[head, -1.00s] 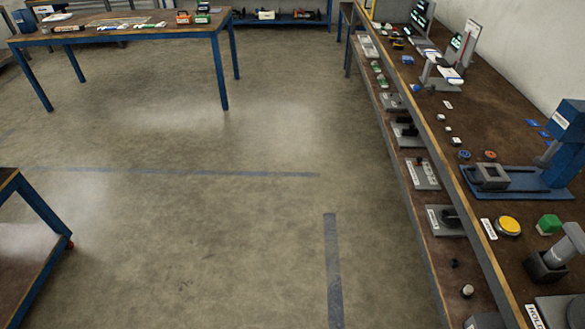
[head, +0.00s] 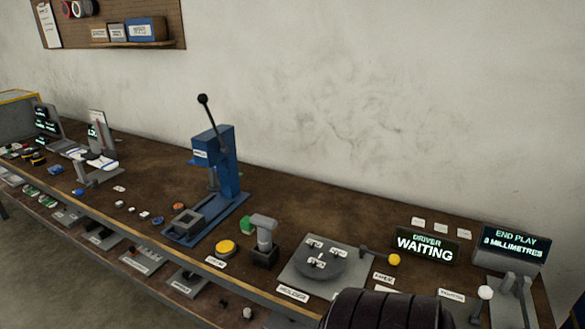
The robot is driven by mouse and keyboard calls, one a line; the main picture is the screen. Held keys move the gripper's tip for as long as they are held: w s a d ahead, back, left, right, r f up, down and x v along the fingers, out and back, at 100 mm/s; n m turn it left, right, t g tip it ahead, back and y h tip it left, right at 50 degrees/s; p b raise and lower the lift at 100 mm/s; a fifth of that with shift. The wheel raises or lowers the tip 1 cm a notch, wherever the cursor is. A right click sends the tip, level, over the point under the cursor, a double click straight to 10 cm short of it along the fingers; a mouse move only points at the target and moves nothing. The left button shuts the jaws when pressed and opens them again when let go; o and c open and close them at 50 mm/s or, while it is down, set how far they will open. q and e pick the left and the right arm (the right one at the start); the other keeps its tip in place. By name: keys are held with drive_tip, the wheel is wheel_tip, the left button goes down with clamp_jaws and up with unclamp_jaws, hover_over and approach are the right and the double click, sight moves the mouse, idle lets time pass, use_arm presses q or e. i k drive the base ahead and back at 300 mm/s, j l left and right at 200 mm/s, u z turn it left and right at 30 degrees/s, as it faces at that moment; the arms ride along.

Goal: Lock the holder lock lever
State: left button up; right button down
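The holder (head: 300,279) is a grey square plate with a dark round disc (head: 322,268) on it, on the workbench right of centre in the head view. Small white labels lie on the disc. Beside its right edge is a lever with a yellow ball knob (head: 394,260), which I take to be the lock lever. A small white label (head: 383,277) lies just in front of the knob. The lever's base is partly hard to make out. A dark ribbed part, likely of my own arm, covers the bench edge below. Neither gripper's fingers show.
A blue lever press (head: 226,170), a yellow button (head: 226,247) and a grey upright tool in a dark block (head: 265,258) stand left of the holder. A display reading "DRIVER WAITING" (head: 424,244) stands behind right. Another lever with a white knob (head: 486,292) is farther right.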

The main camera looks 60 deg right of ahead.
sight(394, 258)
drive_tip(key=z, duration=2.75)
